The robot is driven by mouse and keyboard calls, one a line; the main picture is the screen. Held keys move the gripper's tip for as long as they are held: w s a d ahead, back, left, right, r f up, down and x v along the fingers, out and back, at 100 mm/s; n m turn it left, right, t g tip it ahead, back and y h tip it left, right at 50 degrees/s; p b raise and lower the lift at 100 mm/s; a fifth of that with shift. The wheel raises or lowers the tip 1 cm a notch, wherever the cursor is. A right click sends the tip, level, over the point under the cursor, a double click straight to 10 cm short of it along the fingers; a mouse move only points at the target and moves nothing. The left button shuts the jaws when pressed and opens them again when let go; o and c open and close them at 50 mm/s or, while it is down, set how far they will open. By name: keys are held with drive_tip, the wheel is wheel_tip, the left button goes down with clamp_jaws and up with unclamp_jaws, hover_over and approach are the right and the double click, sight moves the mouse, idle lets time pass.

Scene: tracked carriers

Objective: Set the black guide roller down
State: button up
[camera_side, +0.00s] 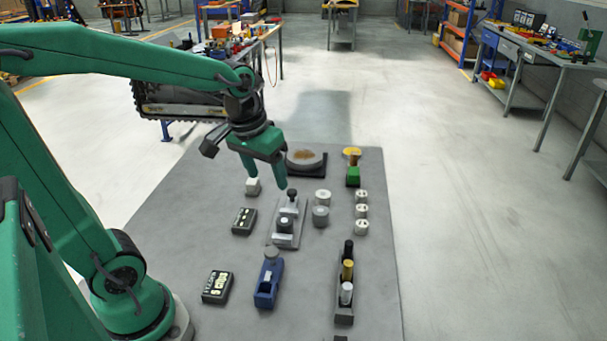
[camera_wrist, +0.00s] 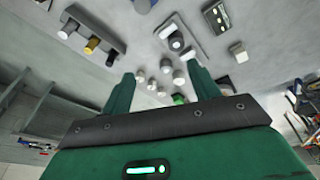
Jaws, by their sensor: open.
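A black roller (camera_side: 348,249) stands at the far end of a dark rack (camera_side: 344,319), in line with a gold roller (camera_side: 347,269) and a silver roller (camera_side: 346,292). The wrist view also shows the black roller (camera_wrist: 111,59) at one end of the rack. My gripper (camera_side: 268,182) is open and empty, well apart from the rack, raised above the far part of the mat. In the wrist view my gripper (camera_wrist: 160,74) shows both fingers spread with nothing held between them.
A grey plate fixture (camera_side: 283,241) with upright pieces stands near the gripper. A white block (camera_side: 252,187), several pale cylinders (camera_side: 361,211), a blue tool (camera_side: 267,292), two black control boxes (camera_side: 217,287) and a round plate (camera_side: 305,160) share the mat.

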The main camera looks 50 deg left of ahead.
drive_tip(key=s+d+r+m+t, duration=0.2)
drive_tip(key=s+d+m, duration=0.1)
drive_tip(key=s, duration=0.5)
drive_tip(key=shift+s+d+r+t, duration=0.2)
drive_tip(key=shift+r+t, duration=0.1)
drive_tip(key=shift+t, duration=0.1)
